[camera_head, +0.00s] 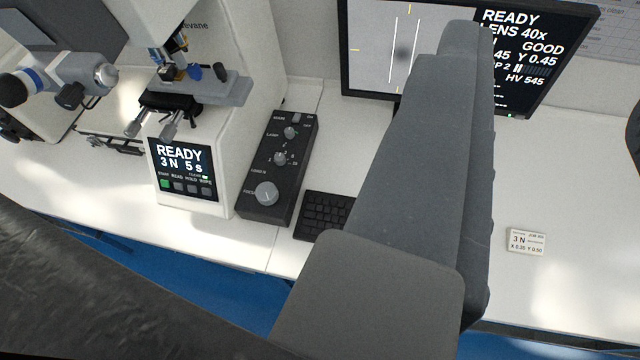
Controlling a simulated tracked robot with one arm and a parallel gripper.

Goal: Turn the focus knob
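The focus knob (266,193) is the large round grey knob at the near end of a dark control box (250,160), left of centre. Two smaller knobs sit above it on the box, a lamp knob (290,132) and another knob (280,158). My gripper (466,38) is a large grey shape right of centre, reaching up across the picture in front of the monitor. Its tip lies far up and right of the focus knob in the picture, and nothing touches the knob. Whether the fingers are apart cannot be told from this angle.
A white hardness tester (222,110) with stage and "READY 3 N 5 s" panel stands left of the box. A black keypad (325,214) lies to its right. A monitor (408,50) shows "READY" and "GOOD". A small card (526,241) lies on the open white bench at right.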

